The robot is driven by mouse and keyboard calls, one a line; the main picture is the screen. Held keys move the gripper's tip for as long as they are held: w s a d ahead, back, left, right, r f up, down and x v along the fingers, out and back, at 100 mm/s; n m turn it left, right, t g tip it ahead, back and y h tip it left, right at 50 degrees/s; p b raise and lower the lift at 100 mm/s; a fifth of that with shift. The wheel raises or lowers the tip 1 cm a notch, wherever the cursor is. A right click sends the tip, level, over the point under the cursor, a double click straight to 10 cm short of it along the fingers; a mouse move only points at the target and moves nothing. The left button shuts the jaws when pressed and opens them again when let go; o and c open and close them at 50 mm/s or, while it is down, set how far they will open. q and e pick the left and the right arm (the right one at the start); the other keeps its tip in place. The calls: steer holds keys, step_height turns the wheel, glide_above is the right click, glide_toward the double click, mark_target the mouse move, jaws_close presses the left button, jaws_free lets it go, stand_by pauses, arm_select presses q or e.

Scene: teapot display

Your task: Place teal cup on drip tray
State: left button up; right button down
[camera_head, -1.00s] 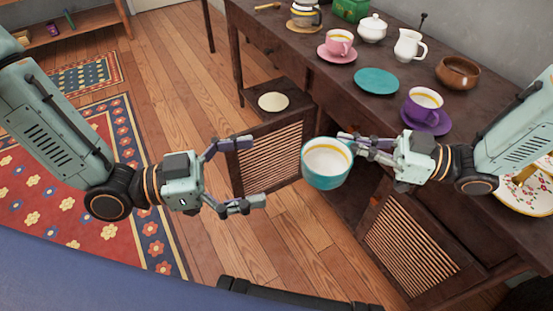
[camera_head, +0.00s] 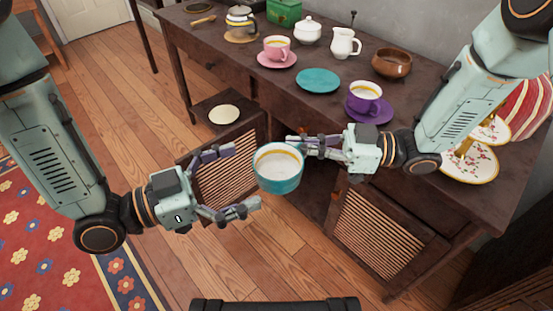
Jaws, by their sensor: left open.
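The teal cup (camera_head: 278,180), white inside with a yellow band, is held upright in the air in front of the table. My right gripper (camera_head: 298,147) is shut on its right side; the exact contact is hidden behind the cup. My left gripper (camera_head: 240,180) is open and empty, just left of the cup, its fingers pointing towards it. An empty teal saucer (camera_head: 318,80) lies on the dark table, between the pink and purple cups. I cannot tell which thing is the drip tray.
The dark wooden table (camera_head: 222,62) carries a pink cup (camera_head: 277,46), a purple cup (camera_head: 364,96), a white jug (camera_head: 345,42), a lidded white pot (camera_head: 307,32) and a brown bowl (camera_head: 392,63). Slatted doors (camera_head: 375,243) hang open below. A cream disc (camera_head: 223,115) lies on a low shelf.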

mark_target(296, 155)
arm_select(q)
steer(key=shift+x, duration=3.1)
steer(key=c, duration=1.2)
steer(key=shift+c, duration=0.4)
arm_select(e)
steer(key=c, duration=1.4)
jaws_free()
steer(key=shift+c, duration=0.2)
